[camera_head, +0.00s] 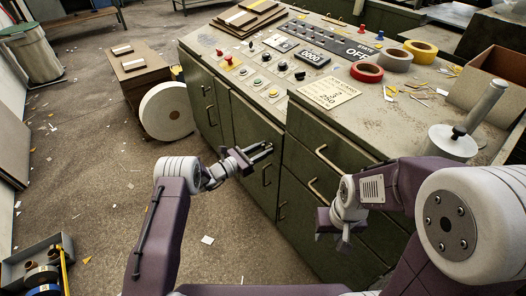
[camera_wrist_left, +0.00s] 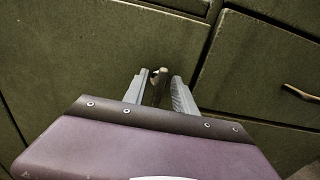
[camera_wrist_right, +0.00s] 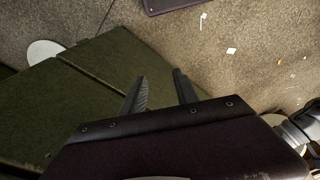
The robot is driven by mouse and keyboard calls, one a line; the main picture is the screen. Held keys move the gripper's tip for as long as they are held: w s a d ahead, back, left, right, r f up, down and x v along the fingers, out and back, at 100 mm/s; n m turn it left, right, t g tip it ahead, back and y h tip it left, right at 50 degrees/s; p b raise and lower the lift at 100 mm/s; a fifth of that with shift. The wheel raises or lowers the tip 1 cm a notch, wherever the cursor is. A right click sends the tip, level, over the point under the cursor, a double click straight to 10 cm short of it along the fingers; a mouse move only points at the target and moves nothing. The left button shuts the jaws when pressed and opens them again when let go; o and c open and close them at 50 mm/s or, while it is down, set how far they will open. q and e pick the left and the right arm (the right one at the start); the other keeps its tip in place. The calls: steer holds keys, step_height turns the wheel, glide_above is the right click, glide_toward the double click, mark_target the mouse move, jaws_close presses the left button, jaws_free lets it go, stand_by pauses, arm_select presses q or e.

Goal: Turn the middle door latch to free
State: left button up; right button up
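The grey-green cabinet (camera_head: 250,120) has several doors and drawers. My left gripper (camera_head: 262,152) reaches the middle door of its front. In the left wrist view a small dark upright latch (camera_wrist_left: 161,84) stands between the two fingers of my left gripper (camera_wrist_left: 160,90). The fingers are apart, one on each side of the latch; whether either touches it is hard to tell. In the head view the arm and gripper hide the latch. My right gripper (camera_head: 338,232) hangs low in front of the right-hand drawers; in the right wrist view its fingers (camera_wrist_right: 158,85) are apart and empty.
Pale drawer handles (camera_head: 328,157) stick out on the right. A white roll (camera_head: 166,111) stands left of the cabinet. The floor in front is mostly clear.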

arm_select(q)
jaws_close()
steer(key=m+b, duration=0.2)
steer(key=m, duration=0.2)
steer(key=shift+s+f+m, duration=0.1)
steer(key=shift+f+m, duration=0.05)
steer(key=shift+m, duration=0.25)
steer(key=m+b, duration=0.1)
steer(key=m, duration=0.1)
steer(key=m+b, duration=0.1)
steer(key=m, duration=0.1)
steer(key=shift+s+d+f+m+b, duration=0.1)
steer(key=shift+f+m+b, duration=0.05)
steer(key=shift+m+b, duration=0.2)
steer(key=shift+f+m+b, duration=0.1)
steer(key=shift+m+b, duration=1.1)
steer(key=shift+m, duration=0.05)
steer(key=shift+s+m+b, duration=0.1)
steer(key=shift+m+b, duration=2.9)
steer(key=shift+b, duration=0.35)
